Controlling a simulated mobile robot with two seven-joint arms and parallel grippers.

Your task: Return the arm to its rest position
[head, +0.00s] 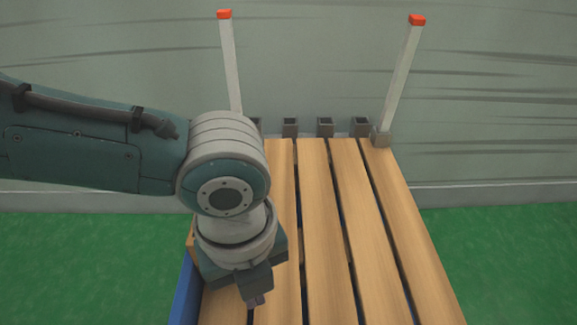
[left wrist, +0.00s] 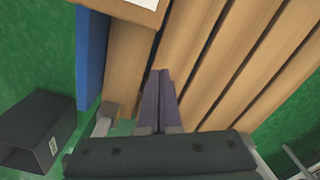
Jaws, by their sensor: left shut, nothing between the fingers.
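My left arm (head: 85,150) reaches in from the left in the head view. Its gripper (head: 256,300) points down over the left part of a slatted wooden frame (head: 345,220). In the left wrist view the two purple-grey fingers (left wrist: 158,95) lie together, shut with nothing between them, above the slats (left wrist: 200,40). The arm hides part of the frame's left side. My right gripper is not in view.
Two pale posts with red tips (head: 228,60) (head: 402,75) stand at the frame's far end, with small grey sockets (head: 325,127) between them. A blue panel (head: 186,290) runs along the left edge. A dark box (left wrist: 38,130) stands on the green floor (head: 510,240).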

